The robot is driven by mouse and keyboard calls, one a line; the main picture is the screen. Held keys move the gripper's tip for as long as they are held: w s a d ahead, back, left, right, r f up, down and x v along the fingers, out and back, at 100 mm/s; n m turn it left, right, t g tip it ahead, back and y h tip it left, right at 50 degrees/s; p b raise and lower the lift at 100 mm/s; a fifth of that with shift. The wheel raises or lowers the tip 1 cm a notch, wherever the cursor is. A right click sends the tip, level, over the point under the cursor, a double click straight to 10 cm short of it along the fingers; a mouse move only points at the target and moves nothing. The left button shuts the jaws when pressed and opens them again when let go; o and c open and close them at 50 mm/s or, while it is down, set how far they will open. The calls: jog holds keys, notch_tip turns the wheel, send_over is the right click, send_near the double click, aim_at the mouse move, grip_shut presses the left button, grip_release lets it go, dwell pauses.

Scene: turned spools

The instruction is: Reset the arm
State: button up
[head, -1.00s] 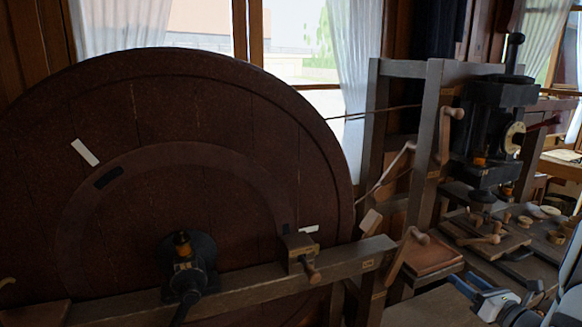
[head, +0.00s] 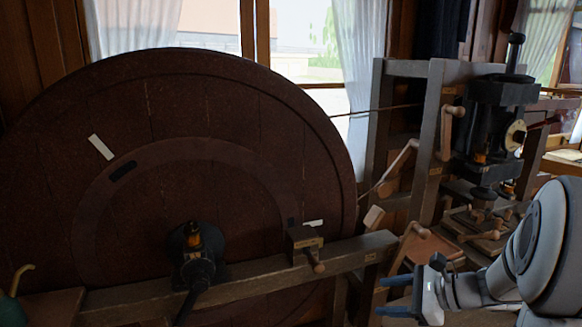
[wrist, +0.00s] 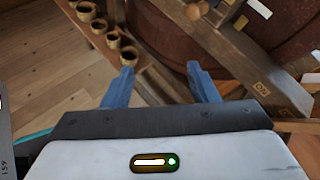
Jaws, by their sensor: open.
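My gripper (head: 396,296) shows at the lower right of the head view, with blue fingers pointing left. In the wrist view my gripper (wrist: 165,86) has its two blue fingers spread apart with nothing between them. It is open and empty. My arm comes in from the right edge of the head view. The gripper is in front of the wooden frame and to the right of the big wheel, apart from both as far as I can tell.
A large dark wooden wheel (head: 120,130) fills the left. A wooden beam (head: 240,286) crosses in front of it. A black machine (head: 497,125) stands at the right behind my arm. Several small wooden cups (wrist: 99,26) stand on a shelf in the wrist view, above wooden floor (wrist: 40,75).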

jog(key=s+a+r+n+g+h, duration=0.1)
jog(key=s+a+n+h, duration=0.2)
jog(key=s+n+h, duration=0.2)
jog(key=s+a+r+n+g+h, duration=0.1)
jog(key=s+n+h, duration=0.4)
jog(key=s+n, duration=0.7)
jog(key=a+n+g, duration=0.1)
jog(key=a+n, duration=0.1)
jog(key=n, duration=0.1)
jog(key=shift+a+h, duration=0.15)
jog(key=shift+h, duration=0.15)
